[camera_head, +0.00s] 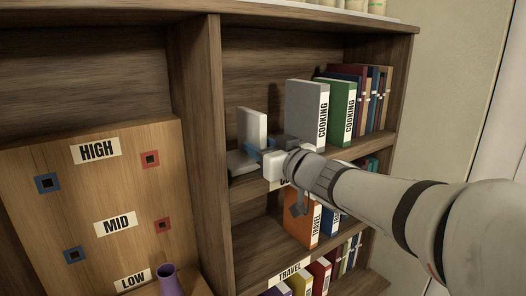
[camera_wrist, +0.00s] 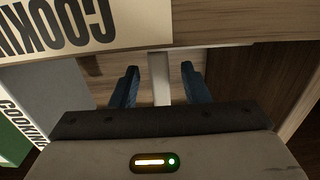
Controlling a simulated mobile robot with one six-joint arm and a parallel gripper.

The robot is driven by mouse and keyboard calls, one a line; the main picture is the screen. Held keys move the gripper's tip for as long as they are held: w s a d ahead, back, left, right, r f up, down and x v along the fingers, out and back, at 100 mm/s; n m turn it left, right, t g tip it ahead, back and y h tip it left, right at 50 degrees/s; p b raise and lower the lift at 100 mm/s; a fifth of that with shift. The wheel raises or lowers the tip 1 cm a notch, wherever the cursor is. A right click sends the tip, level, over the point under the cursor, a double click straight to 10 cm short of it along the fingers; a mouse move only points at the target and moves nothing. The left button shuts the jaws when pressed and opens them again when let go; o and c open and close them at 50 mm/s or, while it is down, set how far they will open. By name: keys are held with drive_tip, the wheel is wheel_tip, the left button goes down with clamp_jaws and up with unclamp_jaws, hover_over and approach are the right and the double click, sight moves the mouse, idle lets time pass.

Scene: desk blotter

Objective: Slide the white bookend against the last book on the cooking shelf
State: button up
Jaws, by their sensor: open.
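The white bookend (camera_head: 252,128) stands upright on the cooking shelf, left of the books, its flat foot (camera_head: 240,163) on the board. The last book, a grey COOKING book (camera_head: 304,108), stands to its right with a gap between them. It also shows in the wrist view (camera_wrist: 50,90) at left. My gripper (camera_head: 260,152) is at the bookend's front edge, its blue fingers open. In the wrist view, the bookend's pale upright edge (camera_wrist: 161,75) lies between the fingers (camera_wrist: 160,67), with space on both sides. My gripper hides part of the bookend's lower front.
A green COOKING book (camera_head: 340,108) and several thinner books (camera_head: 372,95) stand farther right. The shelf's front edge carries a COOKING label (camera_wrist: 60,22). A wooden upright (camera_head: 197,120) bounds the shelf at left. A lower shelf holds an orange TRAVEL book (camera_head: 300,228).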

sight(253, 142)
drive_tip(key=shift+x, duration=2)
clamp_jaws()
